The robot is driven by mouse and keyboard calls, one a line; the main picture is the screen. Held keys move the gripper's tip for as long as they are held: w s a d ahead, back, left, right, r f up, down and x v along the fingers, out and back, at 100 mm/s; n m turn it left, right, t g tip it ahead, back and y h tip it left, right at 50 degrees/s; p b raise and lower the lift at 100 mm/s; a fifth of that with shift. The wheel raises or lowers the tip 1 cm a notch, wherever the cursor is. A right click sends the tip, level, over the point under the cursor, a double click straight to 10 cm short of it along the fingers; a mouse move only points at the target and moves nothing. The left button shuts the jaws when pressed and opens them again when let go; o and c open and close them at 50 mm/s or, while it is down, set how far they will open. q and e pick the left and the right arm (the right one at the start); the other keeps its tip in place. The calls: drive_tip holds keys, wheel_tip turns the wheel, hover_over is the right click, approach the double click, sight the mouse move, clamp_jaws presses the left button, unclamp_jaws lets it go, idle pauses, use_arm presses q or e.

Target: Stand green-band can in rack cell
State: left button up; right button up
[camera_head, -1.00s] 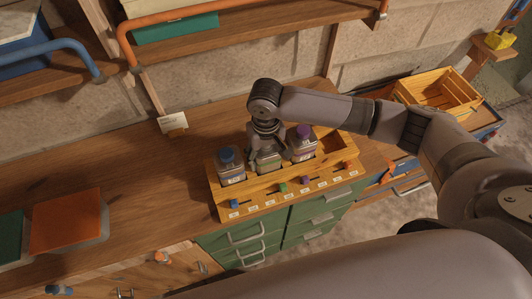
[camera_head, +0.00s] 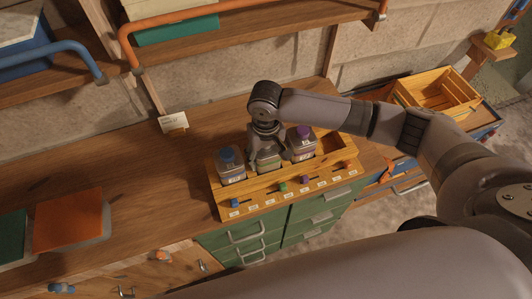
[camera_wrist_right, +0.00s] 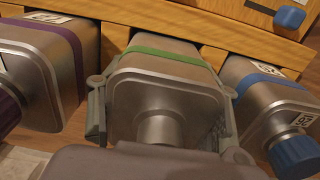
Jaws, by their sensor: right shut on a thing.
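The green-band can (camera_wrist_right: 165,85) is a square grey metal can with a green stripe around it. It stands roughly upright in a cell of the wooden rack (camera_head: 217,189), between a blue-capped can (camera_head: 231,167) and a purple-capped can (camera_head: 302,144). My right gripper (camera_head: 267,152) reaches down from above and is shut on the can. In the right wrist view its fingers (camera_wrist_right: 165,112) lie along both sides of the can. The can's base is hidden, so I cannot tell whether it touches the cell floor. My left gripper is not in view.
Coloured tabs, one of them green (camera_head: 282,187), line the rack's front edge. A cell at the rack's right end (camera_head: 335,143) looks empty. A small white card (camera_head: 173,121) stands behind the rack. The bench to the left is clear up to an orange-covered item (camera_head: 68,219).

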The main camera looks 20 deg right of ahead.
idle(0.3)
drive_tip(key=o, duration=1.7)
drive_tip(key=shift+o, duration=0.3)
drive_tip(key=shift+s+f, duration=0.1)
wheel_tip(320, 180, up, 12)
drive_tip(key=shift+r, duration=0.1)
